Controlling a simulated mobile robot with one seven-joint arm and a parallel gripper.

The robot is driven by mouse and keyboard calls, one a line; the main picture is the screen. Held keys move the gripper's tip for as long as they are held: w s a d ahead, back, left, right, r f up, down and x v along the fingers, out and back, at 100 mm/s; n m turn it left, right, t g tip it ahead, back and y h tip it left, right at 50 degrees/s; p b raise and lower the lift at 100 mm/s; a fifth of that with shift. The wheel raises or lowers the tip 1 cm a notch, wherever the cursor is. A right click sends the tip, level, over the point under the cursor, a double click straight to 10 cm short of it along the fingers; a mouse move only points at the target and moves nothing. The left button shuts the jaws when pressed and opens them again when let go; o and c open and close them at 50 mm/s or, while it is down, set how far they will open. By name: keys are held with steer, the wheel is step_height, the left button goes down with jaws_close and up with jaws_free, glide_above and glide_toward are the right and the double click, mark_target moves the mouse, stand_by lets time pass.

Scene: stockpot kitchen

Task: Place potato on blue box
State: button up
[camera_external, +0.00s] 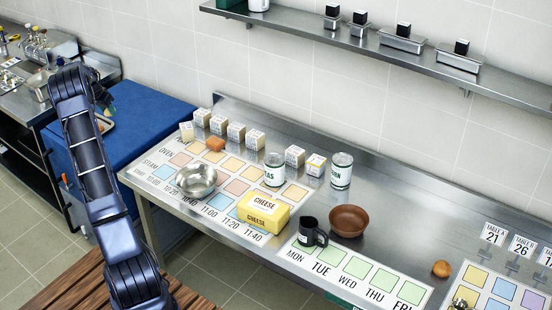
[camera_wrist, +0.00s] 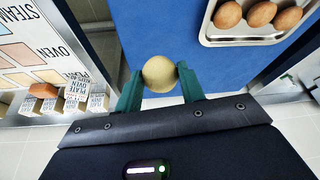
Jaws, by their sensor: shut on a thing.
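In the wrist view a pale tan potato (camera_wrist: 159,74) sits between the two green fingers of my gripper (camera_wrist: 160,88), which is shut on it. Below it is the blue box (camera_wrist: 165,25), a wide flat blue surface; the potato overlaps its near edge in this view. How high the potato is above the box I cannot tell. In the external view the blue box (camera_external: 150,112) stands left of the steel table, and my arm covers part of it.
A metal tray (camera_wrist: 213,35) with brown egg-like items (camera_wrist: 262,13) lies on the box to the right. The steel table (camera_external: 395,215) carries small cartons, a metal bowl (camera_external: 196,179), a cheese box (camera_external: 263,209), a black mug (camera_external: 309,232) and a brown bowl (camera_external: 349,220). The box's middle is clear.

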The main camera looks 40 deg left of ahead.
mark_target(118, 146)
step_height(118, 146, down, 16)
steer(key=shift+r, duration=0.1)
stand_by(0.5)
steer(key=o, duration=1)
steer(key=v, duration=1.2)
